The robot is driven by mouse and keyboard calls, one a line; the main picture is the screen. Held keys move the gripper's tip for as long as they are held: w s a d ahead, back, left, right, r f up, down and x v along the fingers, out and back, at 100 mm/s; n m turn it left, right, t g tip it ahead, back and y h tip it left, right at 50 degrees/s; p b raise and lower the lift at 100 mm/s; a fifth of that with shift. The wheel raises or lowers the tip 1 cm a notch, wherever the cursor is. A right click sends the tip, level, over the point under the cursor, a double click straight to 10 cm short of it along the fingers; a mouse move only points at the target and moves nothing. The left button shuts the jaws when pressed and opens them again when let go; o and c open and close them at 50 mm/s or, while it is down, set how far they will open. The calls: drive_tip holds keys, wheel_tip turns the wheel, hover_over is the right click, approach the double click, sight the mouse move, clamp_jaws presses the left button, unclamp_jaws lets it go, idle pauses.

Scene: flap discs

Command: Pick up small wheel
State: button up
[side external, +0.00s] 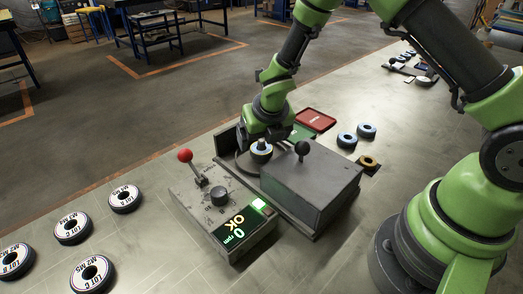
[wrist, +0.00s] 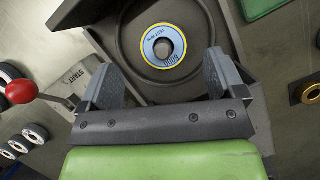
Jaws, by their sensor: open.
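A small wheel (wrist: 163,45) with a pale blue face, a yellow rim and a central hole lies in the round dark dish (wrist: 125,40) of the machine. In the side view the wheel (side external: 261,150) shows just under my wrist. My gripper (wrist: 163,62) is open, with its two grey fingers spread on the near left and near right of the wheel. Nothing is between the fingers except the view of the dish and the wheel's near side. Whether a finger touches the dish cannot be told. In the side view my wrist hides much of the gripper.
A grey housing (side external: 310,185) with a black knob stands right of the dish. Several white-faced wheels (side external: 73,228) lie left. A red tray (side external: 316,120) and blue-rimmed wheels (side external: 347,140) lie behind.

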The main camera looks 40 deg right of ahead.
sight(263, 143)
drive_tip(key=shift+x, duration=2.15)
drive_tip(key=shift+s+d, duration=0.1)
drive_tip(key=shift+s, duration=0.05)
drive_tip(key=c, duration=1.1)
